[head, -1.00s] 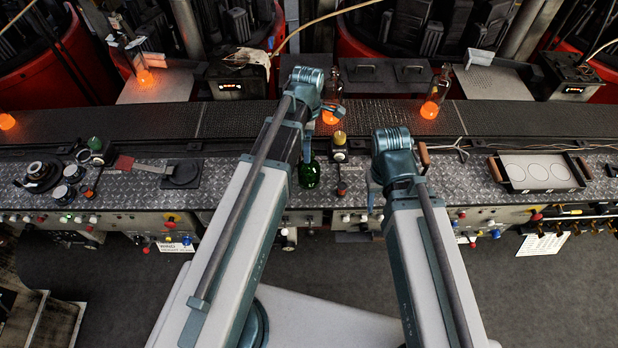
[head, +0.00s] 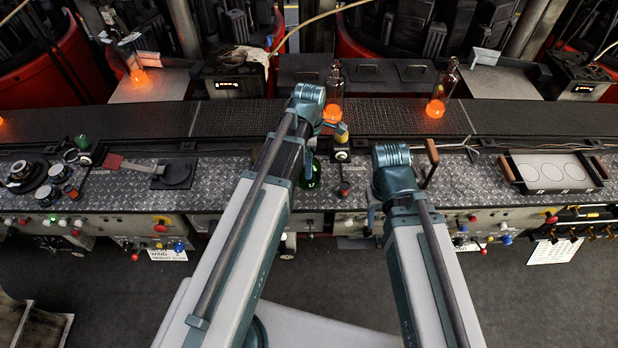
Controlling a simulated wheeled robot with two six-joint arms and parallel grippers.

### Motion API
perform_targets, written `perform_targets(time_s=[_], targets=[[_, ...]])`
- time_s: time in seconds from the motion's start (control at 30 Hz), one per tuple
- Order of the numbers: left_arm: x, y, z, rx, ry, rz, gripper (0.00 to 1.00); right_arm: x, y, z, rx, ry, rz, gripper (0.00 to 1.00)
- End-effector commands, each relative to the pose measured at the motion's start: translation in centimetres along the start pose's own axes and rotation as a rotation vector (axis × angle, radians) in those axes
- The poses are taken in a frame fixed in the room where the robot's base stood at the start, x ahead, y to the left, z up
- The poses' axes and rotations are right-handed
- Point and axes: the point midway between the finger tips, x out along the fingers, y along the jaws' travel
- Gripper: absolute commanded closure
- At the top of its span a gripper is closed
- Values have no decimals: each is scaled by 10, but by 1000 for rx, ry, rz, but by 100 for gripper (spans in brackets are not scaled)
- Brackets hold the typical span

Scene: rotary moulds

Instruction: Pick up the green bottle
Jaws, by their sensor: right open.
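The green bottle (head: 314,180) stands on the diamond-plate bench, just right of my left forearm, which covers part of it. My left gripper (head: 309,155) points down beside the bottle and is mostly hidden behind my own wrist. I cannot tell whether its fingers touch the bottle or how wide they are. My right gripper (head: 372,216) hangs below its wrist, to the right of the bottle and apart from it. It is open and looks empty, with its fingers partly covered by my arm.
A dark conveyor (head: 240,118) runs behind the bench, carrying glowing orange bottles, one (head: 435,108) at right. A yellow-topped post (head: 341,140) stands close right of the green bottle. A tray with three circles (head: 545,172) lies at right.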

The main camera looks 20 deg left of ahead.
Motion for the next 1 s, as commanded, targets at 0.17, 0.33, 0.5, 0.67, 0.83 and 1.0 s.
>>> perform_targets(time_s=[0.17, 0.33, 0.5, 0.67, 0.83, 1.0], targets=[[23, 0, 0, 0, 0, 0, 0, 23, -2, -1, 1, 0, 0, 50], [22, 0, 0, 0, 0, 0, 0, 22, -2, -1, 1, 0, 0, 50], [21, 0, 0, 0, 0, 0, 14, 21, -2, -1, 1, 0, 0, 50], [22, 0, 0, 0, 0, 0, 43, 21, -2, -1, 1, 0, 0, 50], [22, 0, 0, 0, 0, 0, 74, 21, -2, -1, 1, 0, 0, 50], [21, 0, 0, 0, 0, 0, 91, 21, -2, -1, 1, 0, 0, 50]])
